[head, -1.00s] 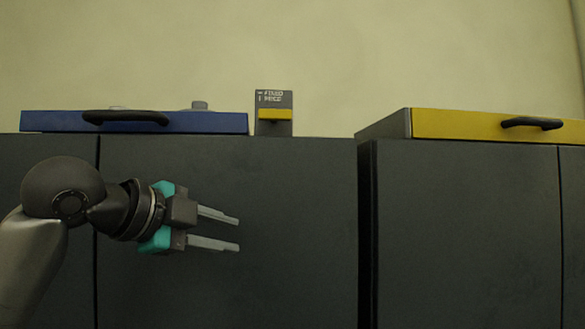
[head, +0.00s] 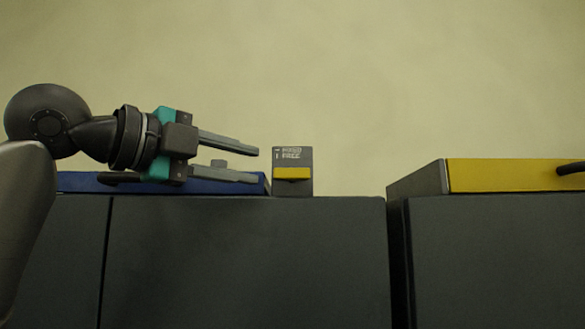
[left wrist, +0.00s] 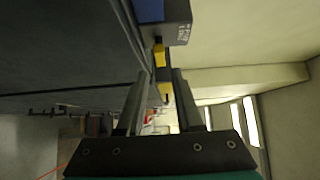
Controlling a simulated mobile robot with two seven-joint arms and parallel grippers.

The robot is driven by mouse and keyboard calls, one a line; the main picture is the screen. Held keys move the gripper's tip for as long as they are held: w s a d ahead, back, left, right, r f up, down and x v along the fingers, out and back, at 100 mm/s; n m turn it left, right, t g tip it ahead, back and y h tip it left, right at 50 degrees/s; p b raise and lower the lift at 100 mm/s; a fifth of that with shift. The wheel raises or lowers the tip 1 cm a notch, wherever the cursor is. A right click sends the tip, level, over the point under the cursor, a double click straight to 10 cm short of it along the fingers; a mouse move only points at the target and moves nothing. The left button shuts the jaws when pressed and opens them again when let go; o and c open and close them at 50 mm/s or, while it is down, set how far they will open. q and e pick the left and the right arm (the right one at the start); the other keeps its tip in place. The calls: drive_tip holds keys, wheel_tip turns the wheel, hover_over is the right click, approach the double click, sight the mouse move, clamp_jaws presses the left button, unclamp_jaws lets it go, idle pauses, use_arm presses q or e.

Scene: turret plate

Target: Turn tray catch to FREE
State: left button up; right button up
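The tray catch is a small grey block (head: 306,155) with a yellow bar (head: 292,174) across its front. The bar lies horizontal. Its label shows an unclear upper word beside a flat mark and FREE beside an upright mark. My left gripper (head: 259,166) is open and empty, fingers pointing right, just left of the block in the head view. In the left wrist view, the grey block (left wrist: 179,34) and a yellow piece (left wrist: 160,55) of the catch show beyond the open fingers. My right gripper is not in view.
A blue tray (head: 80,183) lies on the dark cabinet (head: 240,260), partly behind my left gripper. A yellow-fronted tray (head: 510,175) with a black handle (head: 571,168) sits on another dark cabinet at right. A gap separates the cabinets. The wall above is bare.

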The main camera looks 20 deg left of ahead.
sight(286, 173)
use_arm(q)
drive_tip(key=p+x, duration=0.2)
drive_tip(key=x, duration=0.8)
drive_tip(key=shift+p, duration=0.35)
clamp_jaws()
drive_tip(key=shift+f, duration=0.1)
